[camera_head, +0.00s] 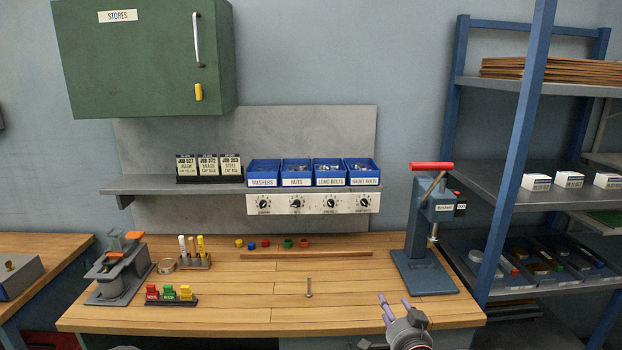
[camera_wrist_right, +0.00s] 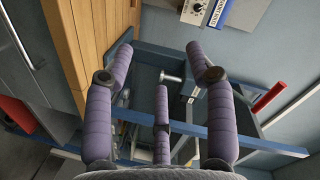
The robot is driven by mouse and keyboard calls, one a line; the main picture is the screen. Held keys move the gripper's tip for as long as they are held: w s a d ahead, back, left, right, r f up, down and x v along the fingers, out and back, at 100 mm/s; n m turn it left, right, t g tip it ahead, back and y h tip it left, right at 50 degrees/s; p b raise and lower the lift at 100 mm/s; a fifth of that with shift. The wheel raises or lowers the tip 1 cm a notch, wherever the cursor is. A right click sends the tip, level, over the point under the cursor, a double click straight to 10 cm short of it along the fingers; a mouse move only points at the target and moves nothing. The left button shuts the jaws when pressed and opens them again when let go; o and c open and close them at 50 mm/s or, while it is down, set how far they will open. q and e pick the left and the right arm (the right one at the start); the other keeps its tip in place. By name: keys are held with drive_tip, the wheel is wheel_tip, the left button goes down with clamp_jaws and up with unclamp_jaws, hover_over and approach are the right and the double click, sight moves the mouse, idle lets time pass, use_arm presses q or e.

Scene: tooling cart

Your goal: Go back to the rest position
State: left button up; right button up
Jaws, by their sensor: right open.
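My right gripper (camera_head: 393,307) shows at the bottom of the head view, just in front of the bench's front right edge. Its purple fingers are spread and nothing is between them. In the right wrist view the same gripper (camera_wrist_right: 160,72) has its padded fingers apart and empty, with the bench edge and blue metal parts beyond them. My left gripper is not seen in either view.
A blue shelving unit (camera_head: 487,250) stands right. The bench's front middle is clear.

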drive_tip(key=s+a+f+n+g, duration=0.1)
drive_tip(key=s+a+f+g, duration=0.15)
drive_tip(key=f, duration=0.75)
drive_tip(key=s+a+f+n+g+y, duration=0.1)
drive_tip(key=s+f+g, duration=0.25)
drive_tip(key=f, duration=0.65)
drive_tip(key=s+a+f+n+g, duration=0.1)
drive_tip(key=s+f+g, duration=0.15)
drive_tip(key=f, duration=0.75)
drive_tip(key=s+a+f+n+g+y, duration=0.1)
drive_tip(key=s+a+f+g, duration=0.1)
drive_tip(key=s+f, duration=0.5)
drive_tip(key=s+a+f+n+g, duration=0.2)
drive_tip(key=s+f+g, duration=0.3)
drive_tip(key=s, duration=0.9)
wheel_tip(320, 180, down, 3)
drive_tip(key=shift+s+a+f+y, duration=0.15)
drive_tip(key=shift+s+a+y, duration=0.25)
drive_tip(key=shift+a, duration=0.05)
